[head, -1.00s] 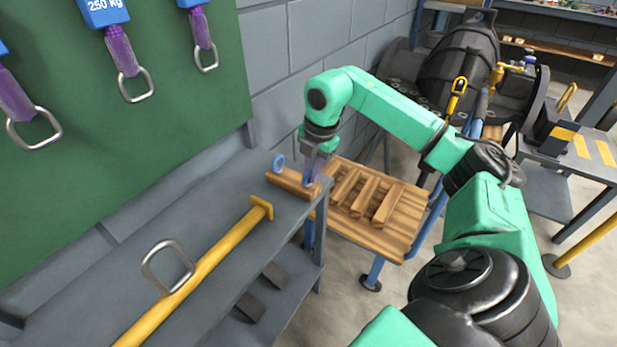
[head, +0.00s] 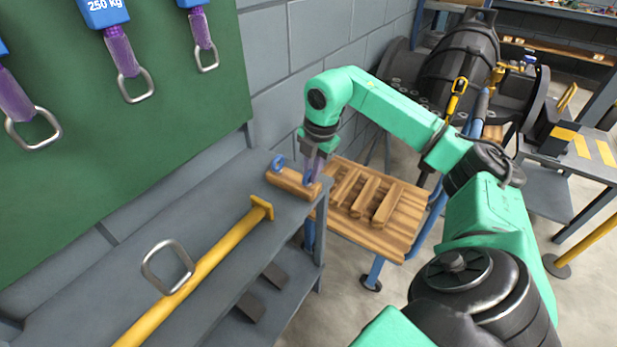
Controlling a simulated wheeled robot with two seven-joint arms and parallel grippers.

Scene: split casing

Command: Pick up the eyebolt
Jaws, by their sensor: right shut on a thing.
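Two blue eyebolts stand on a wooden block (head: 291,184) at the far right end of the grey shelf. The left eyebolt (head: 278,163) stands free with its ring showing. My right gripper (head: 313,176) points down and is shut on the right eyebolt (head: 307,178), whose ring is partly covered by the fingers. I cannot tell whether this eyebolt is clear of the block. My left gripper is not in view.
A yellow bar (head: 205,266) with an end plate and a metal ring (head: 168,267) lie along the grey shelf (head: 128,270). A wooden-topped cart (head: 400,236) stands just beyond the shelf end. Lifting slings (head: 122,52) hang on the green board at left.

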